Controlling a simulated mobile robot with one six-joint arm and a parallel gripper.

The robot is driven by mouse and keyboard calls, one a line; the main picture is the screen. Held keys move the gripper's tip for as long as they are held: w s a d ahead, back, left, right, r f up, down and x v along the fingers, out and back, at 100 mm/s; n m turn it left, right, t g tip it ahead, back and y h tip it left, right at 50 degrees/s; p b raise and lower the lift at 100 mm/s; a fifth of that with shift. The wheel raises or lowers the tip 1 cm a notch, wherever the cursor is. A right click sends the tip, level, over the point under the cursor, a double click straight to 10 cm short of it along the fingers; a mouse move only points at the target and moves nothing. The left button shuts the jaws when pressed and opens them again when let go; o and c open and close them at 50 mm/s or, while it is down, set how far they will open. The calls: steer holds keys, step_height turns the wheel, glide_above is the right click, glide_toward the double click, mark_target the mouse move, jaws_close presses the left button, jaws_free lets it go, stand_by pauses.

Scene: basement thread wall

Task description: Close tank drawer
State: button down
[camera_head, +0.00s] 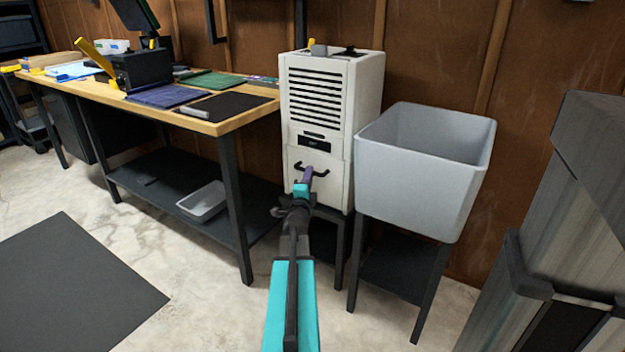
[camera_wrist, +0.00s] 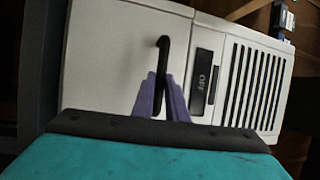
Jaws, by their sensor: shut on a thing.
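The tank drawer (camera_head: 313,182) is the lower front part of a white dehumidifier-like unit (camera_head: 352,100) with black slats. Its front looks about flush with the unit, though I cannot tell whether a small gap is there. A black handle (camera_head: 318,172) crosses the drawer front. My gripper (camera_head: 308,176) is at the handle, with its purple fingers closed on it. In the wrist view, my gripper (camera_wrist: 161,98) has its fingertips around the lower part of the handle (camera_wrist: 163,60), which stands out from the drawer front (camera_wrist: 110,60). A dark panel reading "OFF" (camera_wrist: 201,85) sits beside the drawer.
A grey sink (camera_head: 415,170) stands right of the unit. A wooden-top workbench (camera_head: 232,121) with a lower shelf and a grey bin (camera_head: 203,203) stands left. A dark mat (camera_head: 70,290) lies on the floor. A grey object (camera_head: 560,230) is at right. The floor between is clear.

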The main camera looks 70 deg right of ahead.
steer(key=shift+s+d, duration=0.15)
steer(key=shift+d, duration=0.1)
steer(key=c, duration=1.8)
jaws_free()
steer(key=shift+o, duration=0.2)
steer(key=shift+a, duration=0.1)
steer(key=p+v, duration=0.4)
steer(key=v, duration=0.7)
steer(key=shift+a, duration=0.2)
steer(key=shift+a+r+p, duration=0.1)
steer(key=shift+p, duration=0.4)
steer(key=shift+a+p, duration=0.35)
steer(key=shift+p, duration=0.55)
